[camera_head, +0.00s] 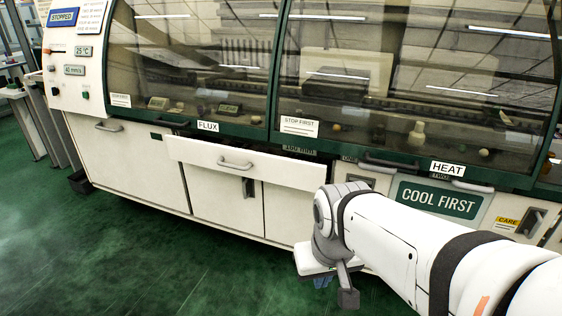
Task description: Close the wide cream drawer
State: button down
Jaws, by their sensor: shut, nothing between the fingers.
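The wide cream drawer (288,166) stands pulled out from the machine's front, just below the FLUX label. It has a grey bar handle (236,164) on its face. Its right end is close to my arm in the picture. My gripper (346,296) hangs low in front of the cabinet, to the right of and below the drawer. The gripper is shut and empty, and it appears apart from the drawer. My wrist and forearm cover part of the machine front to the right.
Below the drawer are cream cabinet doors (226,205) with a dark latch. A COOL FIRST sign (438,200) is at right. Curved glass hoods (190,60) with dark handles stand above. The green floor (110,255) is clear at left and in front.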

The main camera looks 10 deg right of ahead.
aim_at(273, 167)
jog(key=u, duration=0.1)
jog(key=i, duration=1)
